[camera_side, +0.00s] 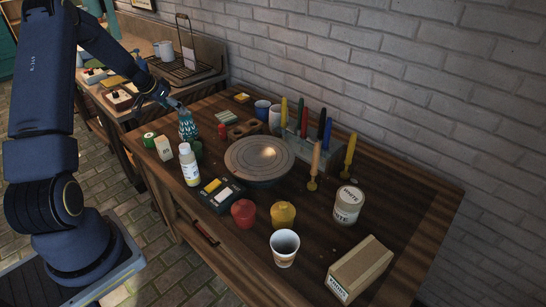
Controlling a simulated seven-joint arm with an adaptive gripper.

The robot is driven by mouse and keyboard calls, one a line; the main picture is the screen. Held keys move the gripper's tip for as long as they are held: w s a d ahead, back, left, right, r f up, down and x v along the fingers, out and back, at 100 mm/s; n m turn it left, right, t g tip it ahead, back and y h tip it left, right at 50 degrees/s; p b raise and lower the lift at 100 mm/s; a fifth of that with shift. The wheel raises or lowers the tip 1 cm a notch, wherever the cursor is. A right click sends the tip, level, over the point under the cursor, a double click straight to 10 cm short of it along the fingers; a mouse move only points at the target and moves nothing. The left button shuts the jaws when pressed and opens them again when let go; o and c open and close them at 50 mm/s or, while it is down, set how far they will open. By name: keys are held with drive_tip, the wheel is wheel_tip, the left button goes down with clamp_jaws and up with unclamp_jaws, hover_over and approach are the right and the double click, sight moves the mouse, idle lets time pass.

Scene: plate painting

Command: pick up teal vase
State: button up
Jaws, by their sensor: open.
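The teal vase (187,126) stands upright near the far left edge of the wooden table, with a patterned surface. My gripper (176,104) is open just above the vase's top, reaching in from the upper left. The fingers are small and dark here, so I cannot tell whether they touch the vase or straddle its rim. The lower part of the vase is partly hidden by things in front of it.
A white bottle (189,165), a small box (163,148) and a green jar (149,140) stand close to the vase. A small red bottle (221,131) is to its right. A round turntable (259,159) fills the middle. Brushes stand in a holder (310,151) by the brick wall.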

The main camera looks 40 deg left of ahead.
sight(189, 117)
drive_tip(key=x, duration=0.9)
drive_tip(key=shift+w+a+f, duration=0.15)
drive_tip(key=shift+w+a, duration=0.15)
drive_tip(key=shift+w, duration=0.05)
drive_tip(key=shift+c, duration=0.3)
drive_tip(key=c, duration=1.3)
drive_tip(key=shift+c, duration=0.6)
